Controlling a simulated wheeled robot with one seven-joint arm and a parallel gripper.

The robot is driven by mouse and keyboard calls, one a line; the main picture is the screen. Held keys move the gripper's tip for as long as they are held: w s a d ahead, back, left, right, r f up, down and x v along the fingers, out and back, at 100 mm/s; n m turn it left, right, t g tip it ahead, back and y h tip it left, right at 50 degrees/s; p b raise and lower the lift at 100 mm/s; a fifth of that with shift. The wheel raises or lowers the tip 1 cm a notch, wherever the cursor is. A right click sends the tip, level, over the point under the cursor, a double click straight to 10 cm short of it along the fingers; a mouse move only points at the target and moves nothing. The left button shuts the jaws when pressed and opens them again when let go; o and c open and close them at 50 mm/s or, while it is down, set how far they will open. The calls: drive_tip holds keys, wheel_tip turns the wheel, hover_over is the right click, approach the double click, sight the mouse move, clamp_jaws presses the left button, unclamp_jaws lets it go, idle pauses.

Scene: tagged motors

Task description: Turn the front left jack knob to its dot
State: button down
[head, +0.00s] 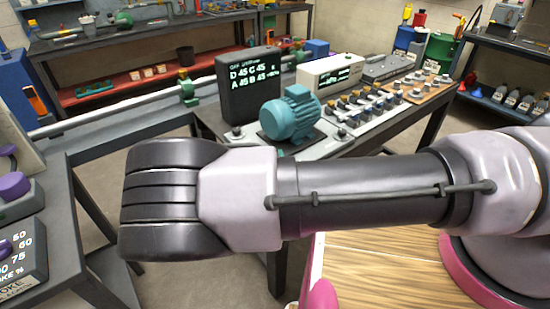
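A teal motor (292,114) stands on a light plate on the dark-framed bench in the middle of the head view. A small dark knob (236,132) sits at the left, below the black display, and another (342,133) sits to the right of the motor. I cannot tell which of them, if either, is the front left jack knob. No dot can be made out. The black display (250,90) behind the motor shows green-white text that seems to read D 45, C 45, A 45, B 45. My arm crosses the view and hides the bench's front edge. My gripper is not in view.
A white instrument box (330,72) and trays of small parts (385,98) fill the bench to the right. At left, a machine panel with purple knobs (12,187) stands on another table (62,225). Open floor (200,270) lies between the tables.

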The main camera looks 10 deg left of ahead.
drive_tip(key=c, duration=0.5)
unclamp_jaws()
